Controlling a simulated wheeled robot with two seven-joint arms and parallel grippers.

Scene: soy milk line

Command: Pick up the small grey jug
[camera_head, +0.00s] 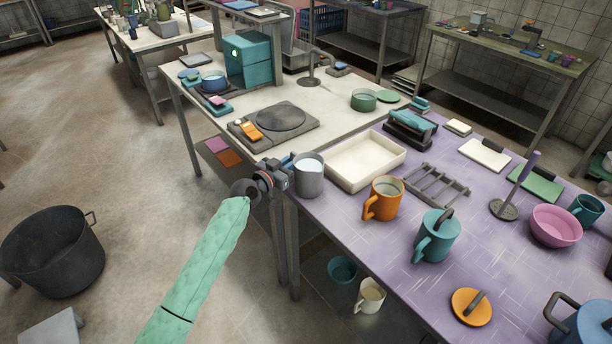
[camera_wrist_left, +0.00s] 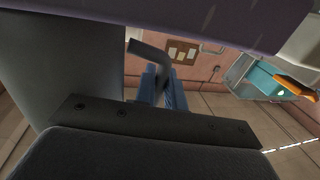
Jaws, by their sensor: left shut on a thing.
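The small grey jug (camera_head: 309,178), with white contents, is upright at the near left corner of the purple table, left of the cream tray. My left gripper (camera_head: 288,161) reaches it from the left and is shut on it, apparently at its handle. In the left wrist view the jug's grey wall (camera_wrist_left: 65,50) fills the upper left, a bent grey handle (camera_wrist_left: 150,52) shows, and the blue fingers (camera_wrist_left: 165,90) are close together at it. I cannot tell whether the jug's base touches the table. My right gripper is not in view.
The cream tray (camera_head: 366,160) stands close to the jug's right. An orange jug (camera_head: 384,200) and a teal jug (camera_head: 436,238) stand nearer the front. A hot plate (camera_head: 280,117) is on the pale counter behind. A black bucket (camera_head: 52,252) is on the floor at left.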

